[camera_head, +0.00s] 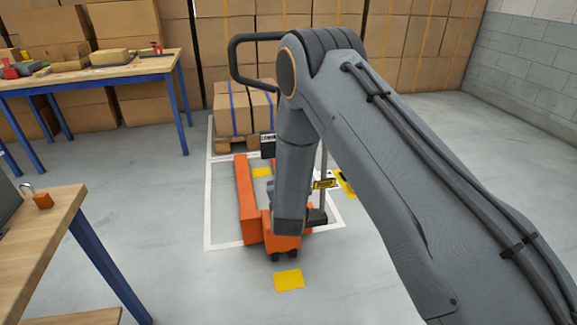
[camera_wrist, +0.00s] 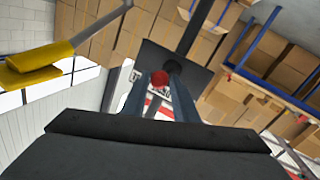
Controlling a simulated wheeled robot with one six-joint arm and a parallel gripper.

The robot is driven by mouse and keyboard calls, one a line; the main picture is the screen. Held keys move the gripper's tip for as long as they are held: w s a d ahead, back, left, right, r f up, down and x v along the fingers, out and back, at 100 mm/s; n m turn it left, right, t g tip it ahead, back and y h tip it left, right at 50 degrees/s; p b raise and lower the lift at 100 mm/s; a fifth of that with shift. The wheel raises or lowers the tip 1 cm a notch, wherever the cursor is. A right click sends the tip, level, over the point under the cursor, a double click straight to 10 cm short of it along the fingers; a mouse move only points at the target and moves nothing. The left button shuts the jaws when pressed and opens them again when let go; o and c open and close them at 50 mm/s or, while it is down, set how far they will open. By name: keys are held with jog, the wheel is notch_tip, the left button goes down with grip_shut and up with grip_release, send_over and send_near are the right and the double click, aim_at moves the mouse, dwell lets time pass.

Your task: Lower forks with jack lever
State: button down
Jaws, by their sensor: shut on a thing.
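The orange pallet jack (camera_head: 246,200) stands on the floor in the head view, partly hidden by my arm. A thin upright grey pole (camera_head: 323,165) with a yellow tag shows right of my forearm. A dark loop handle (camera_head: 235,60) sticks out left behind my arm; I cannot tell whether it belongs to the jack. In the wrist view my gripper (camera_wrist: 161,76) is shut on a red knob (camera_wrist: 160,79), which looks like the jack lever's end. A black plate (camera_wrist: 150,58) lies just beyond it. My gripper is hidden in the head view.
Strapped boxes (camera_head: 232,108) on a wooden pallet stand beyond the jack, inside white floor lines. A workbench (camera_head: 120,69) is at back left, another table (camera_head: 50,222) at front left. A yellow pad (camera_wrist: 38,65) on a grey bar shows left in the wrist view. Floor at right is clear.

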jog(key=shift+d, duration=0.25)
jog(key=c, duration=1.6)
grip_release()
jog(key=shift+d, duration=0.1)
jog(key=shift+o, duration=0.2)
jog(key=shift+a, duration=0.3)
jog(key=s, duration=0.7)
jog(key=shift+s, duration=0.4)
